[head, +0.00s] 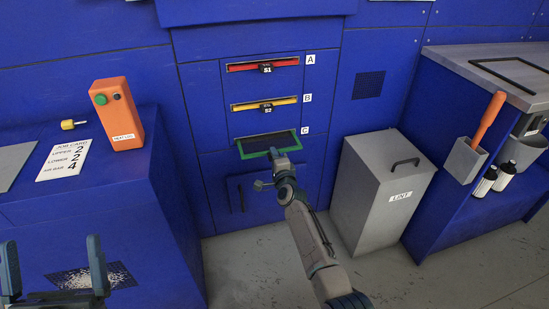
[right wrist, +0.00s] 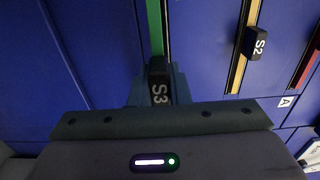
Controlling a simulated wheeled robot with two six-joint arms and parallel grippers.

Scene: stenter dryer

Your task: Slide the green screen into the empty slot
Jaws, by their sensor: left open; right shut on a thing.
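The green screen (head: 256,144), a dark mesh panel in a green frame, is at the lowest slot, marked C. Its top face shows in front of the panel, so part of it stands out; how deep it sits is hidden. My right gripper (head: 275,154) is shut on its black S3 handle (right wrist: 158,85) at the front edge. The green front edge (right wrist: 154,28) shows beyond the handle in the right wrist view. The red screen S1 (head: 264,67) fills slot A and the yellow screen S2 (head: 265,104) fills slot B. My left gripper (head: 54,272) is open and empty at the lower left.
A grey LINT bin (head: 381,190) stands right of the slots. An orange control box (head: 117,115) and a job card (head: 65,160) are on the blue ledge at left. A bench (head: 500,75) with an orange-handled tool (head: 487,118) is at right.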

